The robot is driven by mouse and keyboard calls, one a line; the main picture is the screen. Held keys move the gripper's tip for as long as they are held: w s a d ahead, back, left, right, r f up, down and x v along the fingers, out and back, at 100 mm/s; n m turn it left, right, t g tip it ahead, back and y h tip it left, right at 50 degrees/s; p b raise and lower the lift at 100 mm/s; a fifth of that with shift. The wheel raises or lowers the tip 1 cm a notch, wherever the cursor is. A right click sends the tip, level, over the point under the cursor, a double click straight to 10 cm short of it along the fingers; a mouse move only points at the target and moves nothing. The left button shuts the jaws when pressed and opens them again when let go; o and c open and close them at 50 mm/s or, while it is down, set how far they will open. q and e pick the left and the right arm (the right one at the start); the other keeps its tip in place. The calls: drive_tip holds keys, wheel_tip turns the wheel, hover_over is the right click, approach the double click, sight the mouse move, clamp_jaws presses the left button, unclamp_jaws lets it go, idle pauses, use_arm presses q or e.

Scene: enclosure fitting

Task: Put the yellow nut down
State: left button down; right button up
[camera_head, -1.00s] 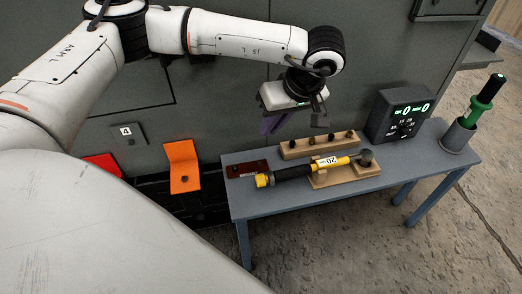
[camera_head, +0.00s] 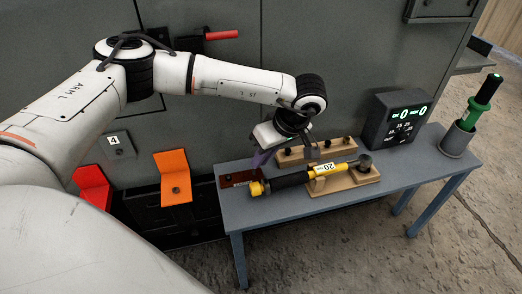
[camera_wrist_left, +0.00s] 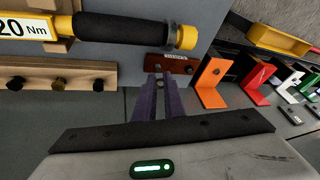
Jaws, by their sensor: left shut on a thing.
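My left gripper (camera_head: 261,159) has purple fingers and points down, just above the dark red tray (camera_head: 238,176) at the left end of the bench. In the left wrist view its fingers (camera_wrist_left: 159,82) are close together, right before the tray (camera_wrist_left: 172,64). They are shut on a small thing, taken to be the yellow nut. The fingers hide it, so its colour and shape cannot be made out. Whether it touches the tray cannot be told. My right gripper is not in view.
A yellow and black torque wrench (camera_head: 292,181) lies in front of the gripper on a wooden cradle. A wooden rack (camera_head: 318,153) with several dark pieces stands behind it. A display box (camera_head: 396,119) and a green-handled tool (camera_head: 484,103) stand right. An orange bracket (camera_head: 173,164) is left.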

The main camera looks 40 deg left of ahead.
use_arm(q)
drive_tip(key=shift+f, duration=1.7)
drive_tip(key=shift+f+b, duration=0.25)
drive_tip(key=shift+b, duration=0.15)
drive_tip(key=c, duration=1.8)
unclamp_jaws()
drive_tip(key=shift+c, duration=0.2)
